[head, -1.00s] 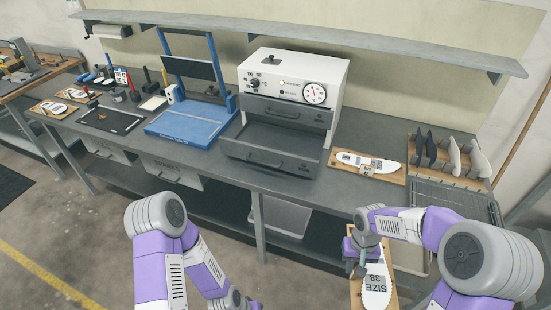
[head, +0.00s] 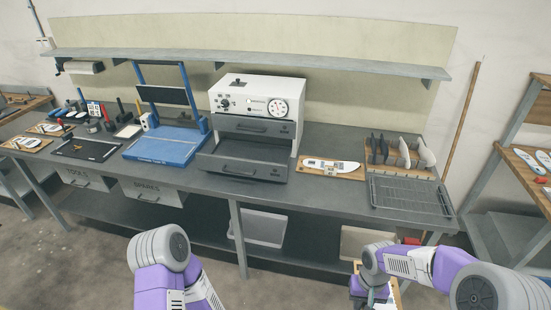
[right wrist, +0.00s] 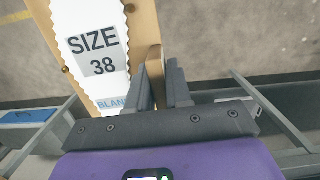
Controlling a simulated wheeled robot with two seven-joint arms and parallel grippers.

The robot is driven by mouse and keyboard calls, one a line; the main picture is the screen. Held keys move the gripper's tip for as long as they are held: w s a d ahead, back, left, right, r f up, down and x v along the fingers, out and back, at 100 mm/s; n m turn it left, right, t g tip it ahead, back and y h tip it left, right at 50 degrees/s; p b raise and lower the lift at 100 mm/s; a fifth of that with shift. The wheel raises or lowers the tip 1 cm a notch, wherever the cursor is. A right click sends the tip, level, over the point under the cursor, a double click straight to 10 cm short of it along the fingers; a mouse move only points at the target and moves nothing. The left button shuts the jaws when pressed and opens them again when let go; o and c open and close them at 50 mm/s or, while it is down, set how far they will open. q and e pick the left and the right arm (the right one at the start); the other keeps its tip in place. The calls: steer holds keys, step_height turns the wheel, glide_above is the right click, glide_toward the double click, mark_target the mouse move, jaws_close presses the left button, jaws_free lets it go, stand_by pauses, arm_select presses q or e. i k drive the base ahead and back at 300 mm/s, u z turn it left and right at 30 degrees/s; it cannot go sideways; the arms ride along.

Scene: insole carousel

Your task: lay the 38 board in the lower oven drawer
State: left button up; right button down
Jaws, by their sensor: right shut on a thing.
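The 38 board shows in the right wrist view as a wooden board (right wrist: 146,28) with a white insole blank (right wrist: 92,75) marked SIZE 38. My right gripper (right wrist: 162,80) is shut on a wooden tab at the board's edge. In the head view my right gripper (head: 372,296) is low at the bottom, in front of the bench, with the board mostly cut off or hidden. The white oven (head: 258,93) stands on the bench. Its lower drawer (head: 240,168) is pulled out toward me, and its upper drawer (head: 255,127) is above. My left gripper is out of the picture.
Right of the oven lie another insole board (head: 350,174), a rack of dark and white upright pieces (head: 395,155) and a wire rack (head: 410,197). A blue press (head: 165,147) stands left of the oven. A shelf (head: 250,58) runs above. Floor is clear before the bench.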

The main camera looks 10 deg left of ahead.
mark_target(250, 157)
steer(key=z, duration=0.75)
steer(key=i, duration=0.7)
steer(key=u, duration=1.75)
